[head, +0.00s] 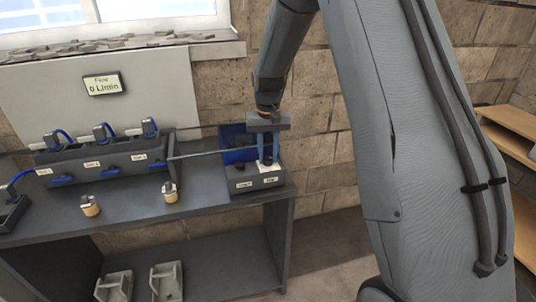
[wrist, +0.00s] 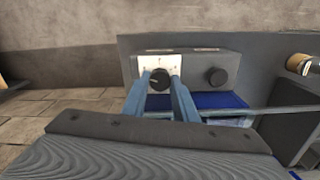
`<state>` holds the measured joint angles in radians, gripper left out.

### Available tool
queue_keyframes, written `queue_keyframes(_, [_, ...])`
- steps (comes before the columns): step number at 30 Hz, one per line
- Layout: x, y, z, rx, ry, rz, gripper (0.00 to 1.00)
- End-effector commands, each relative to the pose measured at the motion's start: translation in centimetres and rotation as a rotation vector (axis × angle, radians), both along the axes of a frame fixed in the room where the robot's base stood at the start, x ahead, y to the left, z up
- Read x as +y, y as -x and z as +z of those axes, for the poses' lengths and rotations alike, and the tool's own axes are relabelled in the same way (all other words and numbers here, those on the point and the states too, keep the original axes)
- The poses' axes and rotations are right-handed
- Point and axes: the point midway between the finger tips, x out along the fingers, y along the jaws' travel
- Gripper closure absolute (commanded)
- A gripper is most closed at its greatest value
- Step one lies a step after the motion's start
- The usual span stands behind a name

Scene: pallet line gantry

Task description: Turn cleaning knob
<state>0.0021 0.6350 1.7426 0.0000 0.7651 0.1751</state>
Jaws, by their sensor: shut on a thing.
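A dark control box (head: 240,183) with two black knobs stands at the right end of the bench. It also shows in the wrist view (wrist: 195,65). My gripper (head: 268,158) points down at the box, its blue fingers around the knob on the right in the head view. In the wrist view my gripper (wrist: 160,85) is shut on this black knob (wrist: 159,79), which sits on a white marked dial plate (wrist: 154,61). The other knob (wrist: 216,77) is free; it also shows in the head view (head: 239,166). The small labels on the box are too blurred to read surely.
A rack (head: 100,158) with blue handles and hoses stands left on the bench (head: 215,197). A display (head: 103,85) above it reads 0 L/min. Two tan-and-black fittings (head: 90,205) (head: 169,191) stand in front. A thin rod runs towards the box. A brick wall is behind.

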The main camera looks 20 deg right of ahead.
Motion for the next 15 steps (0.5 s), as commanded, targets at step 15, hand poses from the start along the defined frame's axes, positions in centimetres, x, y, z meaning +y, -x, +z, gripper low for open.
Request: queue_keyframes(15, [-0.02, -0.14, 0.19, -0.004, 0.0, 0.471, 0.96])
